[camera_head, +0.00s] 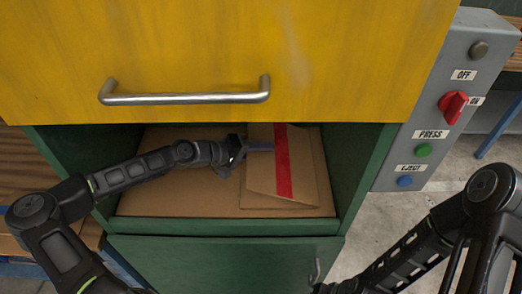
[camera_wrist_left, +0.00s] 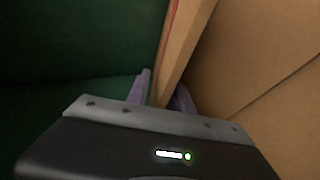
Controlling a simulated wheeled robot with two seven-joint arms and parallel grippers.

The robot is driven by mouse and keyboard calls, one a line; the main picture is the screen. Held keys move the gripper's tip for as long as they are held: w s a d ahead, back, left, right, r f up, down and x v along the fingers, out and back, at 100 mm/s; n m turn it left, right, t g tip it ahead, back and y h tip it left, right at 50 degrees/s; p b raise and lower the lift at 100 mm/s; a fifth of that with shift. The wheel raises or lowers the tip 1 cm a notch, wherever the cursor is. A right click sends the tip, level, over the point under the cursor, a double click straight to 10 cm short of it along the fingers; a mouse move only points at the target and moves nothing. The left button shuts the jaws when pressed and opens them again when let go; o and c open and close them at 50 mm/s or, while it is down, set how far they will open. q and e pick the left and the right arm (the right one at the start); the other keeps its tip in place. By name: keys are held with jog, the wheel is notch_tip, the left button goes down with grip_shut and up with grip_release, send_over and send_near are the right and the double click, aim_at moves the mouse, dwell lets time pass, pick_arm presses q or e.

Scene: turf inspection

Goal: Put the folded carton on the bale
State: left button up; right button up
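The folded carton (camera_head: 260,172) is flat brown cardboard with a red stripe, inside the green machine's open chamber, right of centre. It is over the brown bale (camera_head: 170,198), which fills the chamber floor; I cannot tell whether the carton rests fully on it. My left gripper (camera_head: 257,147) is at the carton's left edge, one finger across its top face. In the left wrist view, the fingers of the left gripper (camera_wrist_left: 162,92) lie on either side of the carton's edge (camera_wrist_left: 180,60) and look closed on it. My right arm is at lower right; its gripper does not show.
A yellow door (camera_head: 230,55) with a metal handle (camera_head: 185,98) hangs above the opening. Green walls bound the chamber, with a green lower panel (camera_head: 210,262) below. A grey control panel (camera_head: 437,110) with a red switch and buttons stands at right.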

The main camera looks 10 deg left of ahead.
pick_arm(q)
jog(key=shift+r, duration=0.15)
jog(key=shift+s+a, duration=0.15)
jog(key=shift+a, duration=0.1)
jog(key=b+v, duration=0.2)
jog(key=v, duration=0.9)
jog(key=shift+r+b, duration=0.15)
jog(key=shift+b, duration=0.2)
jog(key=shift+s+a, duration=0.15)
